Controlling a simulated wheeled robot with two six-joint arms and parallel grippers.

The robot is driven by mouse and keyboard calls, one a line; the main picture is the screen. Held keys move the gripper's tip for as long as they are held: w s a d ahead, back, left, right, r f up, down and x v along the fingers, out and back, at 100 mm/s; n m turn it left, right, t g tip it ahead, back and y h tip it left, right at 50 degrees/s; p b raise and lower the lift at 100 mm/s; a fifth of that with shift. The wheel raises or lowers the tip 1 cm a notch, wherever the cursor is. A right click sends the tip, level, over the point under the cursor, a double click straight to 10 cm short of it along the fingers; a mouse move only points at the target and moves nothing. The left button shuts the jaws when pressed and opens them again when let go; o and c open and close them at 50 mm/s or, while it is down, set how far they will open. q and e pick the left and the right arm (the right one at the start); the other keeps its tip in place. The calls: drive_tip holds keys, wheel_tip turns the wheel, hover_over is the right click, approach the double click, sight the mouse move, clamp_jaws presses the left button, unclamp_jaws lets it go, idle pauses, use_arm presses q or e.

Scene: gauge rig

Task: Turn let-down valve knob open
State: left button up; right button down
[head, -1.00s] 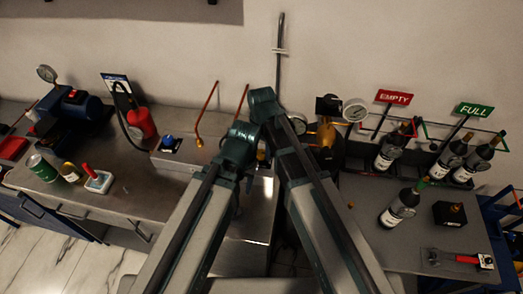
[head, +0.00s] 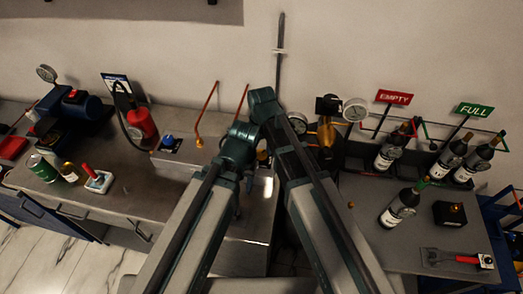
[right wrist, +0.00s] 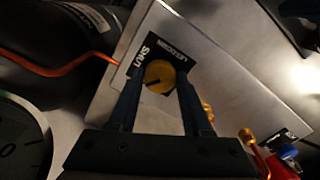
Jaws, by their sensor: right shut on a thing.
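The let-down valve knob (right wrist: 160,70) is round and yellow with a dark pointer line. It sits on a black plate with white lettering (right wrist: 168,45), partly readable, on a grey metal panel. My right gripper (right wrist: 158,84) is shut on the knob in the right wrist view, a dark finger on each side. In the head view the arms cross in front of the panel and hide most of the knob area. My left gripper does not show.
A dark cylinder (right wrist: 40,45) and a large dial (right wrist: 20,140) are close to the gripper at left. Red and brass fittings (right wrist: 255,145) are at lower right. In the head view, several bottles (head: 400,208) stand on the right bench and a red canister (head: 142,124) on the left.

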sight(262, 153)
drive_tip(key=n, duration=0.7)
idle(0.6)
drive_tip(key=shift+c, duration=1.6)
unclamp_jaws()
wheel_tip(262, 153, up, 14)
drive_tip(key=p, duration=1.4)
drive_tip(key=shift+f, duration=0.1)
